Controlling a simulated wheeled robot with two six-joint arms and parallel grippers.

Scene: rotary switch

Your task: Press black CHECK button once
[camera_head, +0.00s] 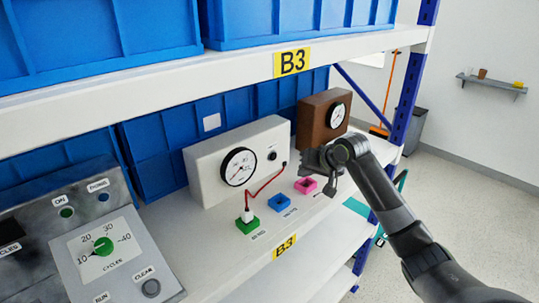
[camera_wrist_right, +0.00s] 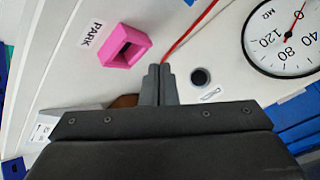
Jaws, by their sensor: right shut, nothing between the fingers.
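The black CHECK button (camera_head: 272,156) is a small round button on the front of the white meter box (camera_head: 210,172), right of its dial. In the right wrist view the black button (camera_wrist_right: 200,77) lies just right of my fingertips, with a small label beside it too small to read. My right gripper (camera_head: 329,186) is shut and empty, in front of the shelf and right of the white box. Its closed fingers (camera_wrist_right: 159,70) point toward the box front, and I see no contact with the button. My left gripper is not in view.
A red lead (camera_head: 268,184) runs from the white box to a green socket (camera_head: 247,225). Blue (camera_head: 279,203) and pink (camera_head: 306,186) sockets sit beside it. A brown box with a dial (camera_head: 312,118) stands behind my right gripper. A grey cycles panel (camera_head: 105,262) is at left.

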